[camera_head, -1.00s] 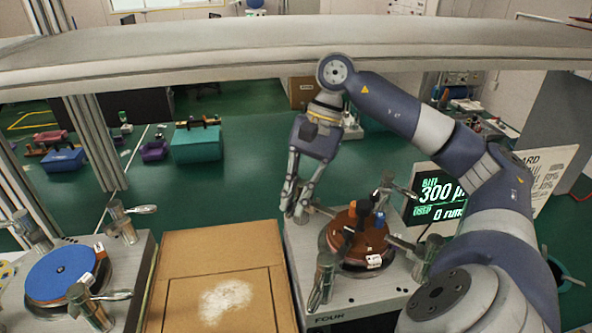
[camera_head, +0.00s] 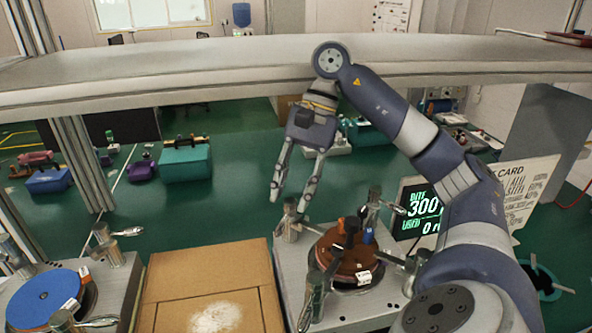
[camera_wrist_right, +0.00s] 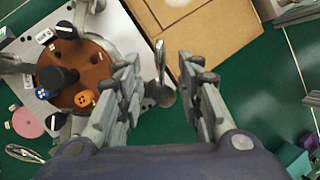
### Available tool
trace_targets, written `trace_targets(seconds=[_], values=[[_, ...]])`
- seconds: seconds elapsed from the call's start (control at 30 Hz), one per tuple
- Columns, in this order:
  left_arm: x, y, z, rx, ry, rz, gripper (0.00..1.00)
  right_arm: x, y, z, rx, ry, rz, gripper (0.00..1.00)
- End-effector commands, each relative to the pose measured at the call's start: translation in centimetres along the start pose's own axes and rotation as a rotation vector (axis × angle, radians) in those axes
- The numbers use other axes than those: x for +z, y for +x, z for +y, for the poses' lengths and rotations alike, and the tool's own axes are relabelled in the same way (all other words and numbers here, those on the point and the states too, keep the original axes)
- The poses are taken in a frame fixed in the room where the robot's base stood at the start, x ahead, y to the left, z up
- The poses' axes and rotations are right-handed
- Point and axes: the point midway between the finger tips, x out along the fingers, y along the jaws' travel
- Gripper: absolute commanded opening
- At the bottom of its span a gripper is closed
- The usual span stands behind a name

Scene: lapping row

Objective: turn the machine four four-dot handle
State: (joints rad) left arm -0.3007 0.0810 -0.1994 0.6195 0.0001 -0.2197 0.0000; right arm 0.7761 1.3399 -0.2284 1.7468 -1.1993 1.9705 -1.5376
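Machine four (camera_head: 345,312) is a grey block carrying a reddish-brown disc (camera_head: 340,268), with metal posts and lever handles around it. The far-left post (camera_head: 289,224) has a lever (camera_head: 311,228) pointing right. My right gripper (camera_head: 290,201) is open and empty, its fingertips just above and around the top of this post; contact cannot be told. In the right wrist view a lever (camera_wrist_right: 160,62) lies between the open fingers (camera_wrist_right: 165,82). Other handles stand at the far right (camera_head: 373,203) and near left (camera_head: 315,290). No dot marks are readable on the handles. My left gripper is out of view.
A cardboard box (camera_head: 205,270) stands left of the machine. Beyond it is another machine with a blue disc (camera_head: 47,297). A display (camera_head: 420,208) stands behind right. A pale beam (camera_head: 220,80) crosses behind my right arm.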

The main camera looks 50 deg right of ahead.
Motion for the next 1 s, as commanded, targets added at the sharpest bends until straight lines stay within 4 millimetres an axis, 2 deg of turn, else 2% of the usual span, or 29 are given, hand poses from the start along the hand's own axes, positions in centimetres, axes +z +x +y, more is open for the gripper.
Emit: trace_targets(seconds=[0.33, 1.0], values=[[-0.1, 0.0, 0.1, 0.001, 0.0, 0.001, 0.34, 0.0, -2.2, 0.0, -0.001, 0.0, 0.0, 0.34], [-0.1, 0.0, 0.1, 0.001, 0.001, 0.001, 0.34, 0.0, -2.5, 0.0, 0.0, 0.0, 0.0, 0.34]])
